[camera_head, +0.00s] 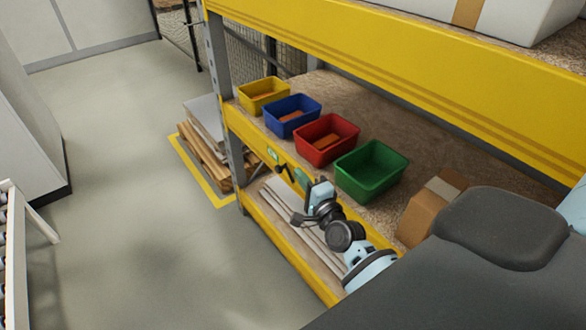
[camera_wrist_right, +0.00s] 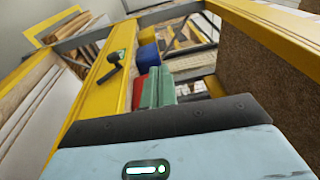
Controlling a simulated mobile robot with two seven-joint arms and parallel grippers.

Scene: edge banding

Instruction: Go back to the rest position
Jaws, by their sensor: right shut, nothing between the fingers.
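My right gripper (camera_head: 301,176) is at the front edge of the shelf, in front of the red bin and the green bin. Its green fingers are shut with nothing between them; they also show in the right wrist view (camera_wrist_right: 157,87). It appears apart from the bins. My right arm reaches in from the lower right of the head view. My left gripper is not in view.
The shelf's yellow beam (camera_head: 325,283) runs close to my right arm. A yellow bin (camera_head: 264,95), blue bin (camera_head: 291,114), red bin (camera_head: 326,138) and green bin (camera_head: 371,170) stand on it. A cardboard box (camera_head: 430,207) is to their right. A black device (camera_head: 286,173) is at the beam.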

